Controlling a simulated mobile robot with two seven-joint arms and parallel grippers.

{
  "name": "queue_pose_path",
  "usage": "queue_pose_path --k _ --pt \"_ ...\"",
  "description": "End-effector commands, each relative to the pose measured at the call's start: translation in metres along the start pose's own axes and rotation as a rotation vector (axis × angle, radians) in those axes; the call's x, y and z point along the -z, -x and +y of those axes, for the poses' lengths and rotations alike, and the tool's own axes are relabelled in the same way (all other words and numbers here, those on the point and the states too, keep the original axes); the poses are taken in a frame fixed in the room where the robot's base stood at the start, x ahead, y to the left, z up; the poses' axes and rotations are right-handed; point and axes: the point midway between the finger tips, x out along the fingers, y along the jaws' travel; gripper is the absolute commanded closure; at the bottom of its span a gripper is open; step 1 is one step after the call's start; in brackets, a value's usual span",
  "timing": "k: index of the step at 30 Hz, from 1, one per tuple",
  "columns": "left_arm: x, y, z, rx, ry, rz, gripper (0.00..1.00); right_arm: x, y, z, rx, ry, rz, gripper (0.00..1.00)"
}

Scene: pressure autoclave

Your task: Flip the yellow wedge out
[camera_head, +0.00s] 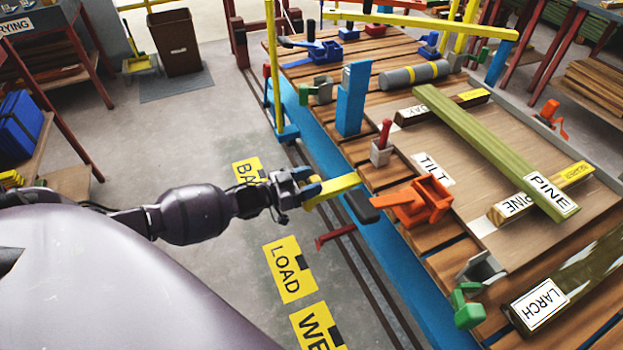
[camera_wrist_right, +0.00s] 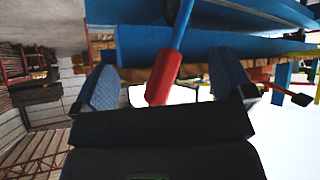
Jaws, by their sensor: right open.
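A yellow wedge-like bar (camera_head: 335,187) sticks out at the near edge of the blue-framed bench, beside an orange clamp (camera_head: 415,200) with a black grip (camera_head: 361,207). My left gripper (camera_head: 311,189) is at the outer end of the yellow bar, its blue fingertips touching or very close to it. Whether they are closed on it cannot be made out. My right gripper (camera_wrist_right: 165,88) is open in the right wrist view. A red handle (camera_wrist_right: 163,78) on a blue rod shows between its fingers, not visibly gripped. The right gripper does not show in the head view.
The bench (camera_head: 362,242) carries a green pine beam (camera_head: 490,145), a larch beam (camera_head: 575,280), a grey cylinder (camera_head: 413,75) and several clamps. A blue post (camera_head: 353,98) stands on it. A red lever (camera_head: 335,235) juts from its side. The floor at left is open.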

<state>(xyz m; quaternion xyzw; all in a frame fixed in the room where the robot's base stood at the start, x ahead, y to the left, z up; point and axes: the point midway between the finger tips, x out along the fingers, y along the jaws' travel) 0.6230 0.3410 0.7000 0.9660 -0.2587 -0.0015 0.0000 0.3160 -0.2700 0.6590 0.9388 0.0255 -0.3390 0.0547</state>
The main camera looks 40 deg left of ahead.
Motion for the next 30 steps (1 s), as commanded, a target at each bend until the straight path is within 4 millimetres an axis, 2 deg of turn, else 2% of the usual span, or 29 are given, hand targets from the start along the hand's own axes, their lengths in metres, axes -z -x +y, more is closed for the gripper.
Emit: queue_pose_path --k 8,13,21,30 --pt "0.002 -0.002 0.0 0.0 -0.001 0.003 0.43 0.001 0.0 0.001 -0.002 -0.001 0.001 0.0" --pt "0.002 0.007 0.0 0.0 -0.001 0.003 0.43 0.004 0.001 0.002 -0.004 0.0 0.006 0.0" --pt "0.003 0.053 -0.001 0.002 -0.002 0.002 0.43 0.013 0.003 0.003 -0.005 -0.001 0.023 0.0" --pt "0.002 0.097 0.0 0.001 -0.001 0.002 0.43 0.009 0.005 0.001 -0.002 -0.003 0.013 0.0"
